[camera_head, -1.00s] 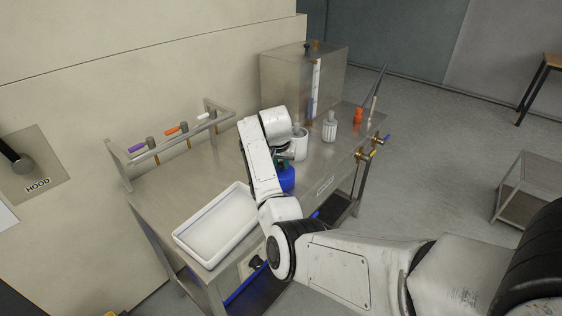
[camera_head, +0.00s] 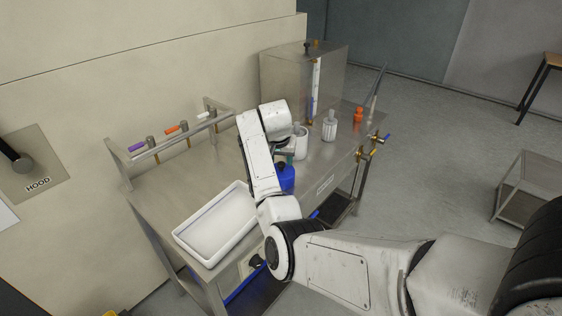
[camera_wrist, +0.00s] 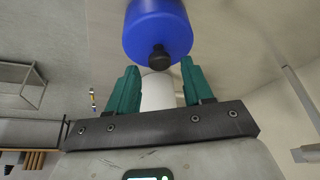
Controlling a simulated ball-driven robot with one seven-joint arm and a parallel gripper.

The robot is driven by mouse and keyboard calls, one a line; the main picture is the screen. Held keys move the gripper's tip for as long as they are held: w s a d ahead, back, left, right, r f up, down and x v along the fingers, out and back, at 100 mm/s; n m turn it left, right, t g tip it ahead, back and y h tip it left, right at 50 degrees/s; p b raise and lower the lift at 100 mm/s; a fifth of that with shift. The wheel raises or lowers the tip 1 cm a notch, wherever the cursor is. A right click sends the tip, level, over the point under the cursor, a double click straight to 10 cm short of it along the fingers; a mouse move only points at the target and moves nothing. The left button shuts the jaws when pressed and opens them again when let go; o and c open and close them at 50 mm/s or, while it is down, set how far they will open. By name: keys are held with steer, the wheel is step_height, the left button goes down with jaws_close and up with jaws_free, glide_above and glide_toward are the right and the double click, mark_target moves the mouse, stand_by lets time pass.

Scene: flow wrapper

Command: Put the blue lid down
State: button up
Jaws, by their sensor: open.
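A blue rounded body with a black knob on top (camera_head: 287,178) stands on the steel bench beside my forearm, partly hidden by it. In the wrist view the blue body (camera_wrist: 158,30) is large at the top, its black knob near the fingertips. I cannot tell whether it is a lid alone or a capped bottle. My gripper (camera_wrist: 157,75) has two green fingers, spread apart with nothing clamped between them. A white cylinder (camera_wrist: 157,92) shows in the gap, beyond the fingers. In the head view the gripper is mostly hidden behind my arm.
A white tray (camera_head: 183,236) lies at the bench's near left. White containers (camera_head: 330,126) and an orange bottle (camera_head: 358,116) stand toward the far right, near a steel tank (camera_head: 285,82). A rail (camera_head: 180,137) with coloured valve handles runs along the back.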

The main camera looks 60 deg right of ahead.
steer(key=v, duration=1)
steer(key=s+a+f+n+y, duration=0.1)
steer(key=s+a+f+n, duration=0.3)
steer(key=a+f, duration=0.5)
steer(key=s+a+f+n, duration=0.45)
steer(key=a+f, duration=0.35)
steer(key=a, duration=0.2)
steer(key=s+a+f+n+y, duration=0.1)
steer(key=s+a+f+n, duration=0.1)
steer(key=s+a, duration=0.5)
steer(key=s+a+f+n+y, duration=0.2)
steer(key=s+a+n, duration=0.1)
steer(key=s+a, duration=0.4)
steer(key=shift+s+a+f, duration=0.35)
steer(key=shift+s+a, duration=0.05)
steer(key=shift+a, duration=0.7)
steer(key=shift+d+n, duration=0.1)
steer(key=shift+n, duration=0.15)
